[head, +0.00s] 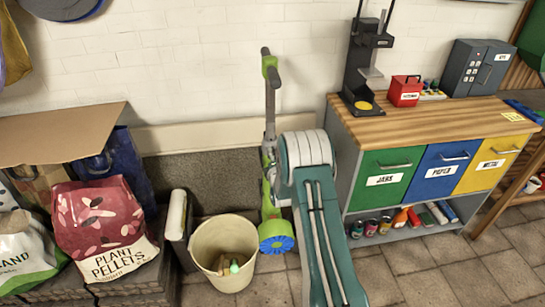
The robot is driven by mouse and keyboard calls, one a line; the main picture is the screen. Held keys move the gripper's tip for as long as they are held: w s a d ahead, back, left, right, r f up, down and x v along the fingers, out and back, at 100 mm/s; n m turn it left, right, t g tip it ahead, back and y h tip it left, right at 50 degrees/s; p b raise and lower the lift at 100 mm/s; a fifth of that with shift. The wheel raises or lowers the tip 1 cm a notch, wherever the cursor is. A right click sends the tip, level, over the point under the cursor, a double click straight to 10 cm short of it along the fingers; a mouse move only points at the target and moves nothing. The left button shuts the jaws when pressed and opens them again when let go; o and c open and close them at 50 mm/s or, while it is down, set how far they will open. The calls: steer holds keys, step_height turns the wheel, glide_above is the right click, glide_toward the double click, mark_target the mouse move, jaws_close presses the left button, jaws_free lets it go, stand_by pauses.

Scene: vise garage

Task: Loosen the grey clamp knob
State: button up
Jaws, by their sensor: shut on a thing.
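I cannot make out a grey clamp knob in the head view. My teal arm with pale bands rises from the bottom centre, but my gripper does not show. A black upright stand (363,55) with a yellow disc at its base is at the left end of the wooden-topped workbench (425,117). A green and grey long-handled, wheeled thing (270,125) with a blue wheel leans upright by the wall, just left of my arm and partly hidden by it.
The workbench has a red box (405,91), a grey keypad box (476,67) and green, blue and yellow drawers. A shelf below holds cans. Tiled floor is clear at lower right.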

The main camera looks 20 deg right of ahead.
steer(key=shift+s+f, duration=0.15)
steer(key=shift+f, duration=0.2)
steer(key=o, duration=1)
steer(key=shift+o, duration=0.7)
steer(key=shift+r, duration=0.1)
steer(key=v, duration=1.1)
steer(key=shift+s, duration=0.35)
steer(key=shift+a+r, duration=0.1)
steer(key=shift+r, duration=0.05)
